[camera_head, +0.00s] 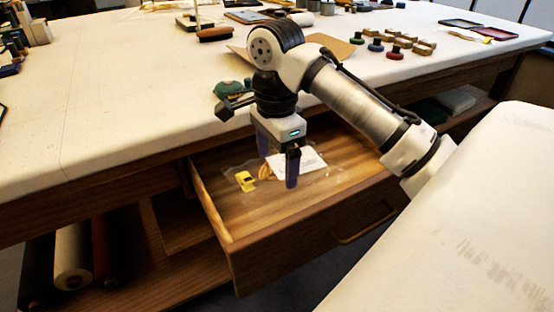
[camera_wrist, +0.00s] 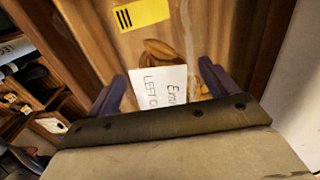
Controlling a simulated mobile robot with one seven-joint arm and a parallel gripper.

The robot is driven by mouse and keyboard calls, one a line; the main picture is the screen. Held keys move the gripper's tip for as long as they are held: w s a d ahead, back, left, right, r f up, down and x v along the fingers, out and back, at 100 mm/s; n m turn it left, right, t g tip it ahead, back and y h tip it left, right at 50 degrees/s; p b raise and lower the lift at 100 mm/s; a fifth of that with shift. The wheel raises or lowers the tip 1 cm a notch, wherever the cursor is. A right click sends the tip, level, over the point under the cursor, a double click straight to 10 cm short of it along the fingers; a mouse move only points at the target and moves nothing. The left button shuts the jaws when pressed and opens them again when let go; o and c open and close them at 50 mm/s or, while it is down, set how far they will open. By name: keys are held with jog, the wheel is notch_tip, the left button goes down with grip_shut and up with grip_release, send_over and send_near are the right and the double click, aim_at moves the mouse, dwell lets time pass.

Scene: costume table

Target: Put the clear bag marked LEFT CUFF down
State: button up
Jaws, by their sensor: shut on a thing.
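The clear bag (camera_head: 300,164) is at the open drawer (camera_head: 232,222), with a white card, brown pieces and a yellow tag (camera_head: 245,181) showing. In the wrist view the card (camera_wrist: 162,88) reads "LEFT C…", the rest cut off by my gripper, with brown pieces (camera_wrist: 165,52) and the black-barred yellow tag (camera_wrist: 141,14) beyond it. My gripper (camera_head: 278,162) points down over the drawer and is shut on the bag. Its two purple fingers stand either side of the card in the wrist view (camera_wrist: 163,82). I cannot tell whether the bag touches the drawer floor.
The drawer's front and side walls rise around the bag. The pale tabletop (camera_head: 100,110) overhangs behind it. Small coloured pots and blocks (camera_head: 394,52) and a green object (camera_head: 228,89) stand on the table. Rolls (camera_head: 72,255) lie on the shelf below left. A pale surface (camera_head: 470,220) fills the lower right.

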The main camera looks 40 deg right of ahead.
aim_at(276, 211)
notch_tip(276, 211, down, 12)
jog(key=b, duration=1)
jog(key=shift+b, duration=0.35)
jog(key=shift+r, duration=0.1)
jog(key=o, duration=0.8)
notch_tip(276, 211, up, 12)
jog(key=p, duration=0.3)
jog(key=shift+p, duration=0.35)
